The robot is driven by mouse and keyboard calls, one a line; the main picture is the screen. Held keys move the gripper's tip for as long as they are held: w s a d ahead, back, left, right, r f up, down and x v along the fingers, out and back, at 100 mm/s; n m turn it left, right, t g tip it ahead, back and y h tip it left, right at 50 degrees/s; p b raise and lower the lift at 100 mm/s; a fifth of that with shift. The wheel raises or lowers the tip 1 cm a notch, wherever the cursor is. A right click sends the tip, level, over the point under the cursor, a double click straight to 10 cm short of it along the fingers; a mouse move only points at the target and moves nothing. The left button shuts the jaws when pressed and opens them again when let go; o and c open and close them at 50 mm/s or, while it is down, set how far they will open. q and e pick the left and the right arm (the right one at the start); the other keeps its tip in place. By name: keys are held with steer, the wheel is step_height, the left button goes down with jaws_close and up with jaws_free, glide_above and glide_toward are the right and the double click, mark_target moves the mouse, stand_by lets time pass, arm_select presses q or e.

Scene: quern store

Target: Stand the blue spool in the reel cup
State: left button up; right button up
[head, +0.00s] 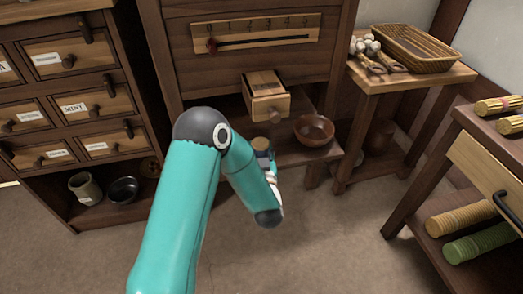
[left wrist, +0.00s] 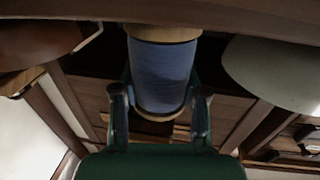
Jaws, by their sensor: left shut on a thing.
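The blue spool (left wrist: 160,78) has tan ends and sits between the two fingers of my left gripper (left wrist: 160,108) in the left wrist view. The gripper is shut on it. In the head view the spool (head: 264,156) shows partly beyond my teal forearm, tan end up, near the front of the low shelf. I cannot tell whether it touches the shelf. A pale rounded vessel (left wrist: 275,72) stands beside the spool in the left wrist view; it may be the reel cup. My arm seems to hide it in the head view. My right gripper is not in view.
A brown bowl (head: 314,130) sits on the shelf right of the spool, below a small open drawer (head: 266,95). A side table (head: 410,72) with a wicker basket (head: 413,48) stands at right. Left is a labelled drawer cabinet (head: 68,88). The floor in front is clear.

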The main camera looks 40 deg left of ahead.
arm_select(q)
steer(key=o, duration=1.3)
steer(key=shift+c, duration=0.2)
